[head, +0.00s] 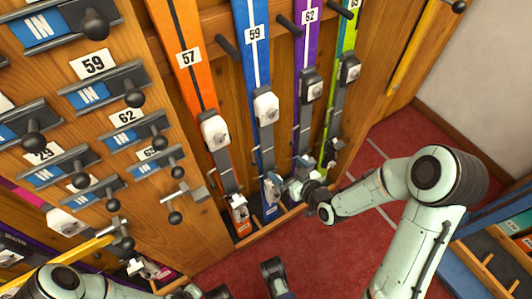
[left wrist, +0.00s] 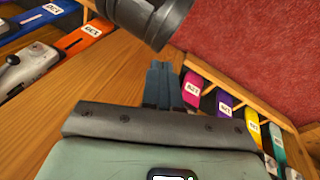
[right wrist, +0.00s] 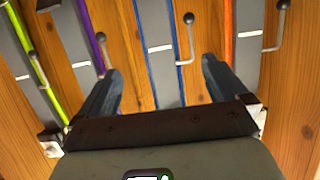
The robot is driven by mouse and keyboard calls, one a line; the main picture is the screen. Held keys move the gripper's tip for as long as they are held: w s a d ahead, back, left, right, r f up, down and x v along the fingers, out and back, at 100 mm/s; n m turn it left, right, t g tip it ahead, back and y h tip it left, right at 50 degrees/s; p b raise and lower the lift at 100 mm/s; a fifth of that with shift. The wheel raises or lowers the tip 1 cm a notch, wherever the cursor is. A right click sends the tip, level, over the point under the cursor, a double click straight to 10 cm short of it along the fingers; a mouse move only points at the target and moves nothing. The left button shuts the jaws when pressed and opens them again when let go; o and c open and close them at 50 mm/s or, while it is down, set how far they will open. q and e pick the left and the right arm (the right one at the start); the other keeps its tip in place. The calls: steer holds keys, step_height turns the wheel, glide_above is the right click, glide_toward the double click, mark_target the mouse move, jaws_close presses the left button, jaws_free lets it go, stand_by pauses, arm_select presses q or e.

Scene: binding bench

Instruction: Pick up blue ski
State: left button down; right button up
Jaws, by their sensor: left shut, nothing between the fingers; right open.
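The blue ski (head: 259,118), tagged 59, stands upright in the wall rack in the head view, between the orange ski (head: 191,75) and the purple ski (head: 304,60). Contact cannot be told. My left gripper (left wrist: 162,85) is shut and empty, beside a wooden panel in the left wrist view.
A green ski (head: 341,90) stands at the right of the rack. Black pegs (head: 227,46) stick out between skis. A wooden panel with numbered holders (head: 105,85) and knobs fills the left. Red carpet (head: 330,255) is open floor; a low rack (head: 490,262) stands at lower right.

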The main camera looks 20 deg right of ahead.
mark_target(267, 136)
steer(key=b+x, duration=0.1)
steer(key=x, duration=0.7)
steer(key=shift+r+b, duration=0.2)
steer(key=shift+b, duration=0.15)
steer(key=b+x, duration=0.1)
steer(key=x, duration=0.4)
steer(key=shift+d+b, duration=0.15)
steer(key=shift+b, duration=0.25)
steer(key=shift+w, duration=0.25)
steer(key=c, duration=1.7)
steer(key=shift+w+r, duration=0.1)
steer(key=shift+r, duration=0.05)
jaws_close()
arm_select(q)
steer(key=shift+y, duration=0.3)
steer(key=f, duration=0.1)
steer(key=a+f, duration=0.1)
steer(key=f, duration=0.1)
steer(key=a+f, duration=0.1)
steer(key=f, duration=0.1)
steer(key=shift+a+f, duration=0.15)
steer(key=shift+a, duration=0.05)
arm_select(e)
steer(key=shift+r, duration=0.1)
